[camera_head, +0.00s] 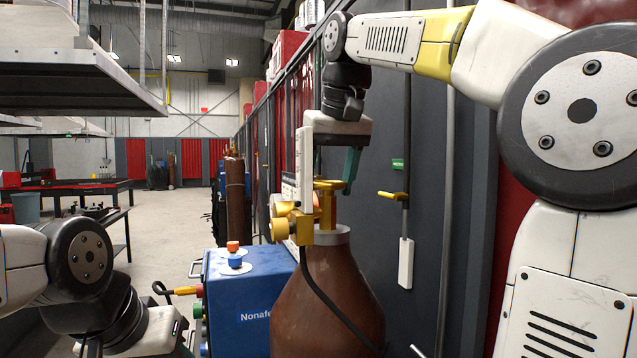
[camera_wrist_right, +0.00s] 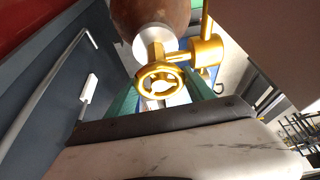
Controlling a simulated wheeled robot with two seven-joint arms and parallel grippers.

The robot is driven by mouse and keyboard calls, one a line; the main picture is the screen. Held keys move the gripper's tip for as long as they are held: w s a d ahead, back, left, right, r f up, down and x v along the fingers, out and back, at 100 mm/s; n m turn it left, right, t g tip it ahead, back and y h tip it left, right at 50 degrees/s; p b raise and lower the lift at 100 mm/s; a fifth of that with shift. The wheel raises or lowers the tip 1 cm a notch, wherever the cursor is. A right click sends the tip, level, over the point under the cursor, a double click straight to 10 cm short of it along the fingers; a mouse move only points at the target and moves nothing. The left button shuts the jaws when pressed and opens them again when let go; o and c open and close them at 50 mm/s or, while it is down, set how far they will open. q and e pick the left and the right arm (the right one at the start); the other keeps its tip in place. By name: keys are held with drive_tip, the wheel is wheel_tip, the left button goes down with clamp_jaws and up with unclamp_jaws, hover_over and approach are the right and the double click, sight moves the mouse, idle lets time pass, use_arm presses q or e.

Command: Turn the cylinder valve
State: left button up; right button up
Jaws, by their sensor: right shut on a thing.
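A brown gas cylinder (camera_head: 328,300) stands upright near the wall, with a pale collar (camera_head: 328,235) at its neck. On top is a gold valve handwheel (camera_head: 328,185), with a gold regulator (camera_head: 285,225) on its left side. My right gripper (camera_head: 338,170) reaches down over the valve from above. In the right wrist view its green fingers (camera_wrist_right: 160,100) lie on both sides of the handwheel (camera_wrist_right: 160,82), shut on it. In the head view one green finger shows right of the wheel. My left arm is low at the left edge; its fingertips are mostly out of frame.
A blue machine (camera_head: 255,300) with knobs stands directly left of the cylinder. The grey wall (camera_head: 385,150), with a pipe and a small yellow handle (camera_head: 392,195), is close on the right. A metal shelf (camera_head: 80,75) hangs upper left. The floor (camera_head: 170,230) is open behind.

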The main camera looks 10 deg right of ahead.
drive_tip(key=n, duration=0.2)
drive_tip(key=n+y, duration=0.1)
drive_tip(key=n, duration=0.1)
drive_tip(key=shift+n+g+y, duration=0.3)
drive_tip(key=shift+g, duration=0.1)
drive_tip(key=n+g+y, duration=0.1)
drive_tip(key=n, duration=0.2)
drive_tip(key=shift+w+n, duration=0.1)
drive_tip(key=shift+n, duration=0.3)
drive_tip(key=n, duration=0.2)
drive_tip(key=n+g, duration=0.1)
drive_tip(key=n, duration=0.1)
drive_tip(key=shift+g+y, duration=0.3)
drive_tip(key=shift+n+g, duration=0.8)
drive_tip(key=shift+n, duration=1.3)
drive_tip(key=o, duration=1.4)
drive_tip(key=shift+c, duration=0.2)
